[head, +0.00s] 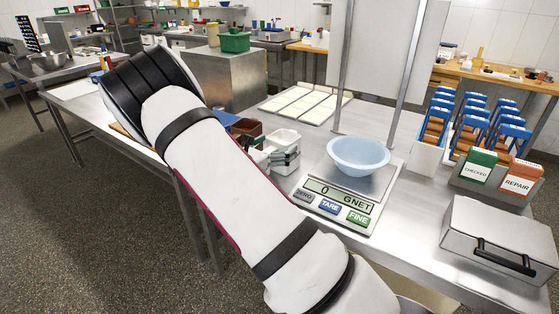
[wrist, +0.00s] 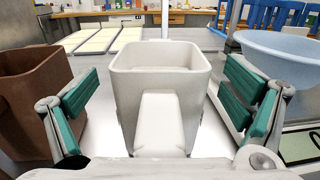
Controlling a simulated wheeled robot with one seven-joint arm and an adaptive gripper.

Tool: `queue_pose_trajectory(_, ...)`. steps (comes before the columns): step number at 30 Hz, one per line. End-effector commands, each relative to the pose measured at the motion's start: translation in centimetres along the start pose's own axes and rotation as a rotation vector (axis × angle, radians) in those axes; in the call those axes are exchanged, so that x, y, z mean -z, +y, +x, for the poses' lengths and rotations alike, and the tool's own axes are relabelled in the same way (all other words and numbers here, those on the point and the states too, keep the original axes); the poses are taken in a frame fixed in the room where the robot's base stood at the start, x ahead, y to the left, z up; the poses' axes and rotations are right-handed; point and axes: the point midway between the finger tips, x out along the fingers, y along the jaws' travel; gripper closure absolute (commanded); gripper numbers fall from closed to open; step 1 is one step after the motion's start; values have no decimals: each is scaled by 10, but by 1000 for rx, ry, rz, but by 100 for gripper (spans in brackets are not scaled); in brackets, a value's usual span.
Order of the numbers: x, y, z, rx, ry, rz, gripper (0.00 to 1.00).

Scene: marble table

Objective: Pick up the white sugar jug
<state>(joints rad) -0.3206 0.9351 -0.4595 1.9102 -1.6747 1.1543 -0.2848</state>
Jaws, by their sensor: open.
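The white sugar jug (wrist: 160,88) stands upright in the middle of the wrist view, with its handle (wrist: 158,122) facing me. In the head view the jug (head: 285,139) is on the metal table, partly hidden by my gripper. My gripper (wrist: 160,108) is open, with one green-padded finger on each side of the jug and handle, apart from both. Its fingers also show beside the jug in the head view (head: 278,160). I see nothing held.
A brown jug (wrist: 45,85) stands close at the left. A light blue bowl (head: 358,154) sits on a scale (head: 335,208) at the right, near my right finger. White tiles (head: 303,103) lie behind. Blue-handled items (head: 476,120) and a metal box (head: 500,238) are farther right.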

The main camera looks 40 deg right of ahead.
Motion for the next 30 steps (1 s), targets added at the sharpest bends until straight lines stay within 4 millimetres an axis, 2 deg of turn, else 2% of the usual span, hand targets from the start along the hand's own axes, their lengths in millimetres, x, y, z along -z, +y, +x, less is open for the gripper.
queue_pose_trajectory(5,0,0,0,0,0,0,8)
queue_pose_trajectory(15,0,0,0,0,0,0,85)
queue_pose_trajectory(16,0,0,0,0,0,0,91)
queue_pose_trajectory(24,-4,0,0,0,-3,2,91)
queue_pose_trajectory(30,-31,0,0,0,-3,6,91)
